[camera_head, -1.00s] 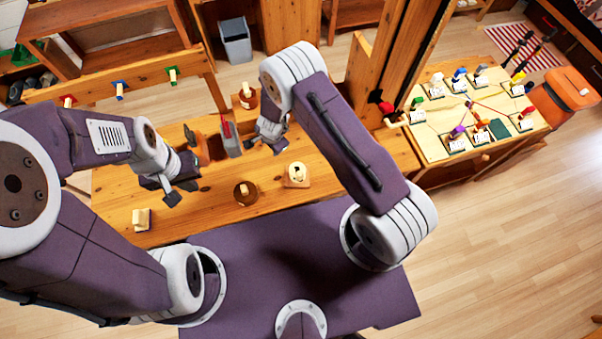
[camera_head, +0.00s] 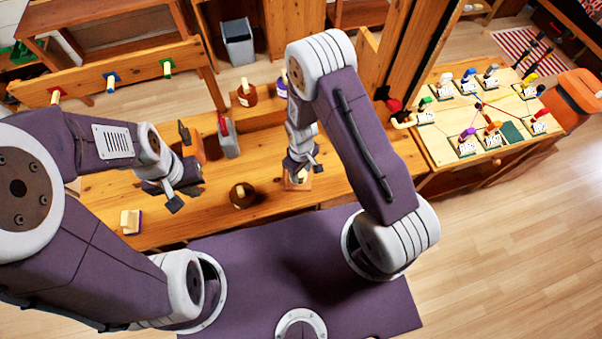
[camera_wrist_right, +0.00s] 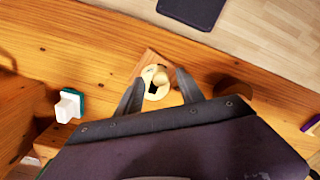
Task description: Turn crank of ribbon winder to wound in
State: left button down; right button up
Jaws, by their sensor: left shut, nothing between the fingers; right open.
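A cream round piece with a small knob on a square wooden base, which looks like the ribbon winder with its crank (camera_wrist_right: 153,92), stands on the wooden bench. In the right wrist view it lies between the spread fingertips of my right gripper (camera_wrist_right: 159,82). In the head view my right gripper (camera_head: 302,165) is open above the winder (camera_head: 296,184) and hides most of it. I cannot tell whether the fingers touch the knob. My left gripper (camera_head: 183,197) is shut and empty over the bench's left part, well apart from the winder.
A dark round piece with a light peg (camera_head: 242,196) stands left of the winder. A pale block (camera_head: 130,222) is at the bench's front left. A grey and red object (camera_head: 228,140) stands farther back. A side table (camera_head: 446,148) with several cards and coloured pieces is at right.

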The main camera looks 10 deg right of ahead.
aim_at(300, 175)
jog(key=shift+f, duration=1.4)
jog(key=shift+c, duration=0.4)
grip_shut()
jog(key=shift+a+f+m+b, duration=0.15)
jog(key=shift+a+m+b, duration=0.15)
jog(key=shift+m, duration=0.6)
jog(key=shift+r, duration=0.2)
